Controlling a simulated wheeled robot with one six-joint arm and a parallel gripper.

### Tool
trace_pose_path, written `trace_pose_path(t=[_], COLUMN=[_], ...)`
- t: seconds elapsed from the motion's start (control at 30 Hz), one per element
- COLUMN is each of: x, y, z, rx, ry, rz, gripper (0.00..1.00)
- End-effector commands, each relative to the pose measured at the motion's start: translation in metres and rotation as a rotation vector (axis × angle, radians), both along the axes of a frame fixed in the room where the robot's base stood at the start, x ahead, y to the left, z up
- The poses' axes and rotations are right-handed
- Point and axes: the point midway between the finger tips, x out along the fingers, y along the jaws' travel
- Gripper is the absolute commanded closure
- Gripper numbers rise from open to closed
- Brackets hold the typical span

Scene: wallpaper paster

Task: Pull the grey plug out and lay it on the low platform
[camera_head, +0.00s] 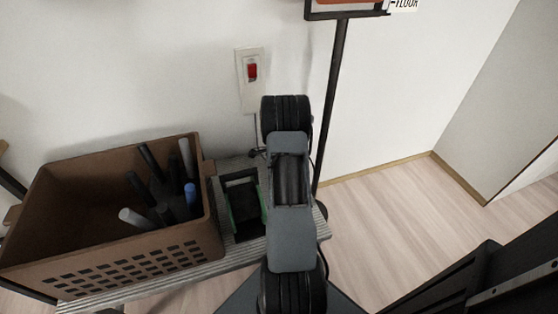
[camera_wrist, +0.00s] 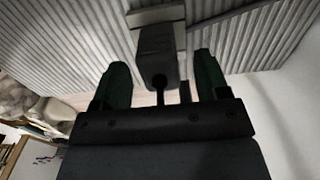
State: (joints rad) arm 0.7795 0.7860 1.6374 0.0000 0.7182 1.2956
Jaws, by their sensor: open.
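In the wrist view the grey plug (camera_wrist: 158,55) sits against a pale plate (camera_wrist: 155,16), with its dark cord hanging toward me. My gripper (camera_wrist: 160,77) is open, with one dark green finger on each side of the plug and a visible gap to each. It does not hold the plug.
A brown crate (camera_head: 112,258) with several pens and markers stands at the left on the ribbed surface. A wall plate with a red switch (camera_head: 252,70) is above. A black post (camera_head: 333,100) stands right of my arm.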

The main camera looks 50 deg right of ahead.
Motion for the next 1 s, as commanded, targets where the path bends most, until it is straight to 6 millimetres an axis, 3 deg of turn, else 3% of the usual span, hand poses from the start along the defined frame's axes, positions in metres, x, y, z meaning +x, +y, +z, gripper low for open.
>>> trace_pose_path(t=[0.23, 0.67, 1.0], x=[0.0, 0.0, 0.0], y=[0.0, 0.0, 0.0], z=[-0.024, -0.029, -0.029], rx=[0.0, 0.0, 0.0], ry=[0.0, 0.0, 0.0], rz=[0.001, 0.001, 0.001], gripper=[0.32, 0.32, 0.63])
